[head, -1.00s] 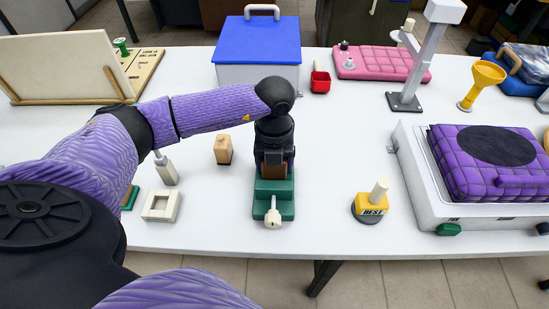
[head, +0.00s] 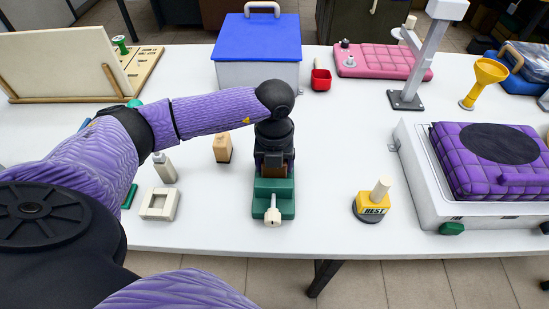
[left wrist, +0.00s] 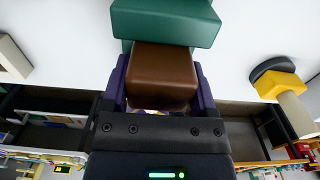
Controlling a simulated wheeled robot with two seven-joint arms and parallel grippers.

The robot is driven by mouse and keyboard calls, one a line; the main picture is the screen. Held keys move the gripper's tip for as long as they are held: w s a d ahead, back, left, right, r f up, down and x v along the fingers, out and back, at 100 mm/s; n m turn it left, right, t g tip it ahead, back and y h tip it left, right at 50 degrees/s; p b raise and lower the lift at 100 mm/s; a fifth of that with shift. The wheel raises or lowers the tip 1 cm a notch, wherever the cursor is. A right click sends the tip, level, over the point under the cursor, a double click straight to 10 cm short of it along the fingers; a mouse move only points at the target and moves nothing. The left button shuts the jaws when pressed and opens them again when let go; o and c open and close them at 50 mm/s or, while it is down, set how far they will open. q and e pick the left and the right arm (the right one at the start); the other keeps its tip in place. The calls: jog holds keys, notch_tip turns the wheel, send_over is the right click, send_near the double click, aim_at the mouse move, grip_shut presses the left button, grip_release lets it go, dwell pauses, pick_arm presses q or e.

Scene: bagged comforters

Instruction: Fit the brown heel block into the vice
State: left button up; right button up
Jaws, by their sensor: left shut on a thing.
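The brown heel block (head: 273,172) is held by my left gripper (head: 274,160), which points down over the green vice (head: 273,207). In the left wrist view the block (left wrist: 163,75) sits between the two purple fingers of the gripper (left wrist: 160,90), and the vice (left wrist: 165,22) lies right beyond it. The block is at the far part of the vice, against or just above the green jaws; I cannot tell how deep it sits. A pale handle (head: 272,217) is at the vice's near end. My right gripper is not in view.
A small wooden block (head: 222,149) and a pale square frame (head: 160,204) stand to the left. A yellow REST stand (head: 372,206) is to the right. A blue-lidded box (head: 257,45) is behind. The white table (head: 325,225) is clear between the vice and the stand.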

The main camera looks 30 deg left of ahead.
pick_arm(q)
jog(key=shift+f+b, duration=0.45)
jog(key=shift+f, duration=0.25)
jog(key=o, duration=1.1)
jog(key=shift+o, duration=0.2)
jog(key=shift+r+p, duration=1.75)
jog(key=shift+r, duration=0.25)
jog(key=shift+r+p, duration=1.35)
jog(key=shift+r, duration=0.25)
